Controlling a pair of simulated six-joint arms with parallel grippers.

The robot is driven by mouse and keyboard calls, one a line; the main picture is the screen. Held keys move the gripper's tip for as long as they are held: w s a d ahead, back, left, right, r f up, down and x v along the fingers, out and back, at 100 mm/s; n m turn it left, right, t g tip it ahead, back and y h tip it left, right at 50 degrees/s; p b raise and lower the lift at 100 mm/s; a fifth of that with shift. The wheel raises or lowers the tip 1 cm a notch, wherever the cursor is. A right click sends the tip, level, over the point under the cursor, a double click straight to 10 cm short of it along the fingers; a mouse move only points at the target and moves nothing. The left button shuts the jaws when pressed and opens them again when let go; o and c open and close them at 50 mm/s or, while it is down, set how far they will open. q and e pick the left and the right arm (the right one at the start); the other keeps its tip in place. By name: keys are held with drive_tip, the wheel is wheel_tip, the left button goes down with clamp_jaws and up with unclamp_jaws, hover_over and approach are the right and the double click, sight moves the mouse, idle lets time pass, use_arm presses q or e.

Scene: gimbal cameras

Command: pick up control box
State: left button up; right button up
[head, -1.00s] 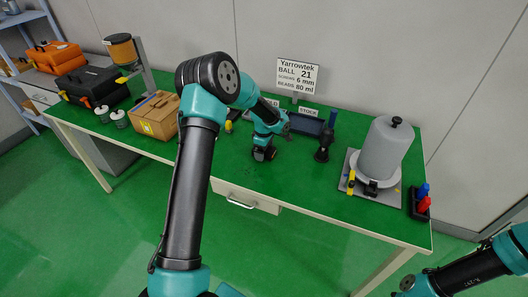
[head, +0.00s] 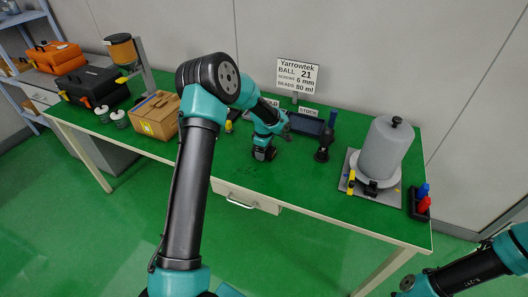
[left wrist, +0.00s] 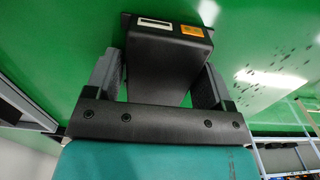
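The control box (left wrist: 165,58) is black, with a white panel and an orange label at its far end in the left wrist view. My left gripper (left wrist: 160,75) has its two grey fingers on either side of it, close against its sides, and appears shut on it. The box is hard to tell from the black fingers there. My right arm enters at the lower right of the head view, and its gripper is out of the picture.
A cardboard box (head: 155,114) stands left of my left arm. A dark tray (head: 305,124) and a black upright tool (head: 323,145) are to the right of the gripper. A grey cylinder (head: 385,150) stands on a plate farther right. The table (head: 290,180) is clear in front.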

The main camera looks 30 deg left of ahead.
use_arm(q)
drive_tip(key=c, duration=0.7)
drive_tip(key=shift+r, duration=1.85)
drive_tip(key=shift+s+d+r, duration=0.15)
drive_tip(key=shift+s, duration=0.15)
drive_tip(key=s+d, duration=0.2)
drive_tip(key=s, duration=0.2)
drive_tip(key=s+d+r, duration=0.1)
drive_tip(key=s+d, duration=0.2)
drive_tip(key=s, duration=0.1)
drive_tip(key=s+d, duration=0.3)
drive_tip(key=s, duration=0.2)
drive_tip(key=shift+r, duration=0.2)
